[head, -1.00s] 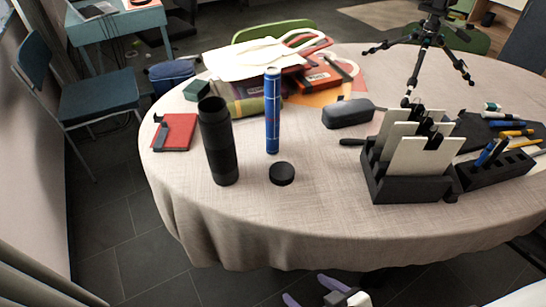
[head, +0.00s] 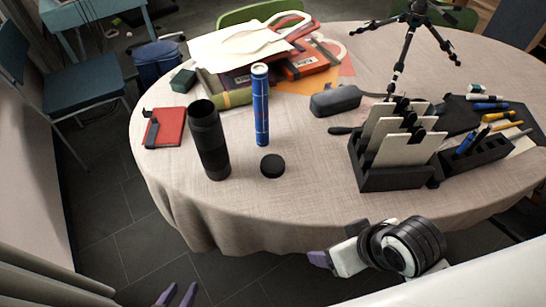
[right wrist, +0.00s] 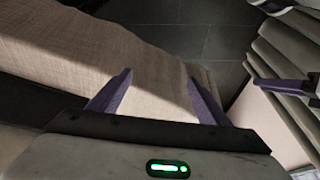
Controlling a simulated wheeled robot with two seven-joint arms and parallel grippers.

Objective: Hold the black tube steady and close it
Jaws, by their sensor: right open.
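The black tube (head: 209,145) stands upright near the table's left front edge in the head view, its top open. A round black cap (head: 272,165) lies on the cloth just right of its base, apart from it. My left gripper (head: 175,295) shows only its two purple fingertips at the bottom edge, spread apart and empty, below the table edge. My right gripper (head: 320,258) is in front of the table's front edge, clear of tube and cap. In the right wrist view its purple fingers (right wrist: 158,95) are wide open with nothing between them.
A blue tube (head: 261,105) stands upright behind the cap. A red notebook (head: 166,128) lies left of the black tube. A black holder with pale cards (head: 395,175) stands at right. Books and a bag (head: 235,50) lie behind. The cloth in front of the cap is clear.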

